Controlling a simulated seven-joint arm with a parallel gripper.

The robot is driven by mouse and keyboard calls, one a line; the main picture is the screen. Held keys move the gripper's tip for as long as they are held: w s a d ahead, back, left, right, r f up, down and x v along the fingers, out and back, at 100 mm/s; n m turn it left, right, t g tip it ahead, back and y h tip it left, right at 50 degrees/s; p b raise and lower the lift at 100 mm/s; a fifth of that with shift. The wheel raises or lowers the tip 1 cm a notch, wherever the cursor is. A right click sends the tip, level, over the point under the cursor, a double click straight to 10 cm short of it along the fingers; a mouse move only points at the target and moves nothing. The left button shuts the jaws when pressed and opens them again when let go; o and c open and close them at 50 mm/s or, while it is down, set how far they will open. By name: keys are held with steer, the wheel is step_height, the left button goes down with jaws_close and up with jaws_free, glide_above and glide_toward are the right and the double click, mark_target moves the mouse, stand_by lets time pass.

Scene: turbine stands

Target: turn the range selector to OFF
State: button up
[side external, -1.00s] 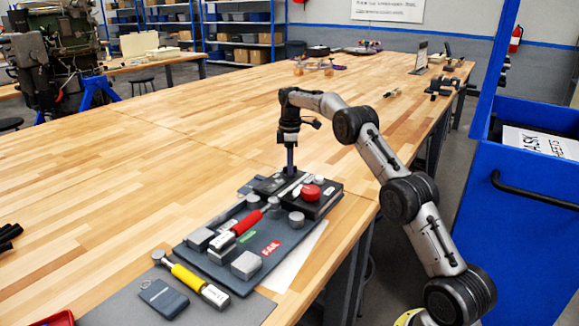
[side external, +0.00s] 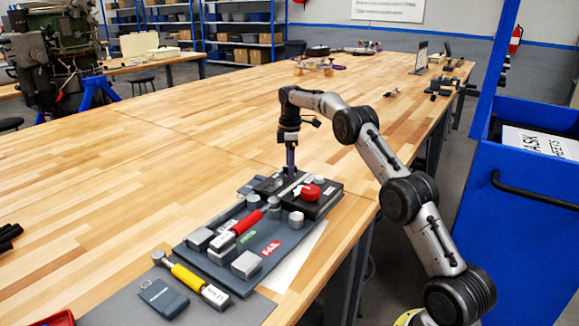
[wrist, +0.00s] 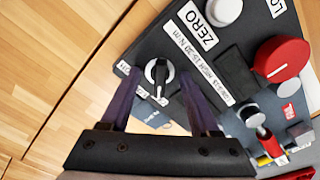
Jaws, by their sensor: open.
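The range selector (wrist: 158,72) is a round dark knob with a pale ring and a raised grip bar, on the black tester box (wrist: 145,45). In the wrist view its bar runs roughly up and down the picture. A printed scale strip (wrist: 205,65) with numbers and "N m" lies beside it; I cannot read which mark the knob points to. My gripper (wrist: 160,74) is open, with one finger on each side of the knob and visible gaps between. In the side view my gripper (side external: 291,173) points down at the box's far end, hiding the knob.
A grey mat (side external: 222,268) nearby holds a red-handled tool (side external: 237,228) and metal blocks.

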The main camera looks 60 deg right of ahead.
steer(key=shift+r, duration=2.35)
